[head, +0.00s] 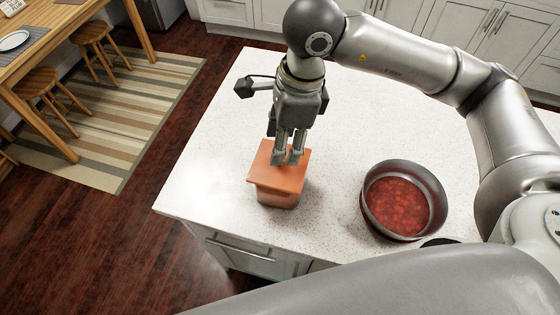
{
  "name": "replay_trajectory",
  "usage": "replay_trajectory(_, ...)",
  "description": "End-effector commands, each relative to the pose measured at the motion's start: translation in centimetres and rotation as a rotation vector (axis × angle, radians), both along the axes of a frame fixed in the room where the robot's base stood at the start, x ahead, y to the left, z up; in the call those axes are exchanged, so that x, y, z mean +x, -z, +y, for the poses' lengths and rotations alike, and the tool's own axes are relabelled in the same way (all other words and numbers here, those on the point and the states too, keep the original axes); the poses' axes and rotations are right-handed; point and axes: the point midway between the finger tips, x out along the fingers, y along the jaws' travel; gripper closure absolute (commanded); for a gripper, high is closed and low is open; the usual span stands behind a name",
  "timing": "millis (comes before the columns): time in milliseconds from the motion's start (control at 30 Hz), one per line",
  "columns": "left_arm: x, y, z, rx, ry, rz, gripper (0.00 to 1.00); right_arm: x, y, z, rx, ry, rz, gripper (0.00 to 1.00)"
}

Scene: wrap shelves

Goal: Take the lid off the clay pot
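The clay pot (279,197) is a squarish orange-brown pot on the white counter, near its front edge. Its flat orange lid (265,178) lies on top and looks slightly wider than the pot. My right gripper (285,160) points down over the lid, with its fingertips at or just above the lid's top. The fingers are close together and cover the middle of the lid, so I cannot see whether a knob is between them or whether they grip anything. My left gripper is not in view.
A dark round pot (437,205) with red contents stands on the counter (215,150) to the right of the clay pot. The counter is clear to the left. A wooden table and stools (40,85) stand on a striped rug at the far left.

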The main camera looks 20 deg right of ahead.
Motion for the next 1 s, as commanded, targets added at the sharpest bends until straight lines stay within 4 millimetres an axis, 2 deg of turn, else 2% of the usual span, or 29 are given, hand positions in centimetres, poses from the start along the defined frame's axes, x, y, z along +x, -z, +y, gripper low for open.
replay_trajectory(167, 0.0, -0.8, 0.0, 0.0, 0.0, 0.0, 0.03, 0.1, 1.0, 0.0, 0.0, 0.003, 0.003, 0.53)
replay_trajectory(333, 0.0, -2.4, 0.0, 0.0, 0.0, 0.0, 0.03, 0.6, 3.2, -0.2, -0.003, 0.002, 0.006, 0.53)
replay_trajectory(500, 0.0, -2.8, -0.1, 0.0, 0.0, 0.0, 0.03, 0.7, 5.3, 0.1, -0.002, 0.002, 0.003, 0.53)
replay_trajectory(767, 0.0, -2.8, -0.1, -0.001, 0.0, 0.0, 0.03, 0.8, 5.8, 0.2, 0.0, 0.0, -0.001, 0.53)
replay_trajectory(1000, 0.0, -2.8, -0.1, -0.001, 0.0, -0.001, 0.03, 0.8, 5.7, 0.2, 0.0, 0.0, -0.001, 0.82)
